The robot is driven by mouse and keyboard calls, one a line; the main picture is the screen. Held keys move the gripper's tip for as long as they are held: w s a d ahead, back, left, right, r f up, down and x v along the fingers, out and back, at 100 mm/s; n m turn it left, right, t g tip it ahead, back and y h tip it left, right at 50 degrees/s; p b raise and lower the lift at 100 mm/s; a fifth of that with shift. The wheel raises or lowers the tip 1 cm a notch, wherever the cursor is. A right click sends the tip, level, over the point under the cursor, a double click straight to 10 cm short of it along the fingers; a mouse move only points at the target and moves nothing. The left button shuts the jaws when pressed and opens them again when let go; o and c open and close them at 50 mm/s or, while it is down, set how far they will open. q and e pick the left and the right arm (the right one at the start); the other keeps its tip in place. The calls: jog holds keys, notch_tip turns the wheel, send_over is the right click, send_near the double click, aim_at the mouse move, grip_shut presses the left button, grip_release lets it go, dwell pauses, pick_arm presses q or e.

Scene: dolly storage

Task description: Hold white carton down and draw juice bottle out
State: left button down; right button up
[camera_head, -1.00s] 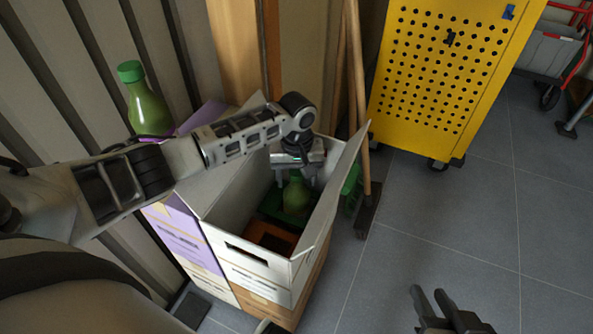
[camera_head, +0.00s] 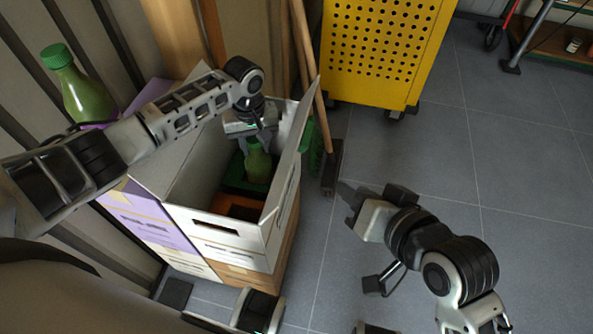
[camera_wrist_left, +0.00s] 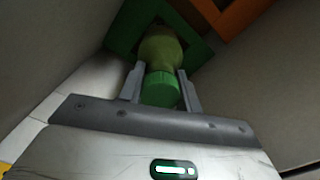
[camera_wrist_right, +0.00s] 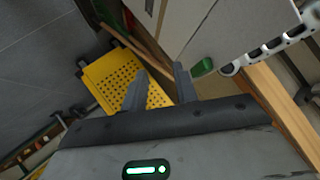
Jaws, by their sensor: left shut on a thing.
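The open white carton (camera_head: 248,236) stands on top of a stack of boxes, its flaps raised. The green juice bottle (camera_head: 258,168) stands inside it, next to an orange compartment (camera_head: 238,206). My left gripper (camera_head: 254,142) reaches down into the carton and is shut on the bottle at its green cap; in the left wrist view the fingers flank the cap (camera_wrist_left: 160,88). The bottle's base is hidden. My right gripper (camera_head: 350,203) is to the right of the carton, apart from it. In the right wrist view its fingers (camera_wrist_right: 160,82) are open and empty.
Another green bottle (camera_head: 82,92) stands on a purple box at the left. A yellow perforated cabinet (camera_head: 380,50) stands at the back. A broom (camera_head: 330,165) leans just behind the carton's right side. The grey floor (camera_head: 520,190) to the right is mostly clear.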

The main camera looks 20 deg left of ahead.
jog(key=a+r+g, duration=0.3)
jog(key=a+r, duration=0.4)
jog(key=m+g+h, duration=0.1)
jog(key=m+h, duration=0.1)
jog(key=h, duration=0.1)
send_near(279, 186)
pick_arm(q)
jog(key=shift+s+f, duration=0.1)
pick_arm(e)
jog(key=x, duration=1)
jog(key=shift+w+f, duration=0.1)
jog(key=shift+f, duration=0.3)
grip_shut()
